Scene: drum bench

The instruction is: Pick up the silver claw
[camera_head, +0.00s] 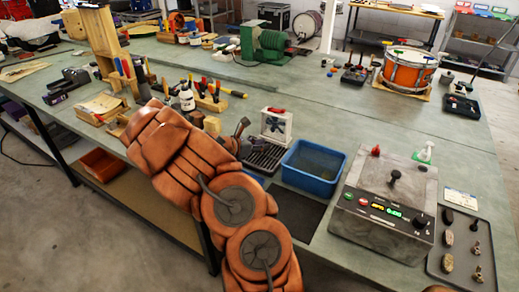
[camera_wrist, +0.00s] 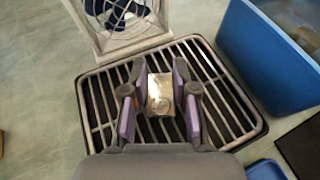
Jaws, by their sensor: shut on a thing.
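The silver claw (camera_wrist: 160,88) shows in the wrist view as a small shiny metal piece between the two fingers of my gripper (camera_wrist: 160,100). My gripper is shut on it, with a purple-sided finger on each side. Both are over a dark tray with a metal wire rack (camera_wrist: 98,105). I cannot tell how far above the bars the claw is. The rack also shows in the head view (camera_head: 266,160), where my arm reaches over the bench to its left side and the claw is not distinguishable.
A small fan in a white frame (camera_head: 276,126) stands behind the rack. A blue bin (camera_head: 313,168) is to its right. Farther right are a grey machine with lit controls (camera_head: 383,210) and a dark tray (camera_head: 488,270) of small metal parts. Tools and bottles crowd the left.

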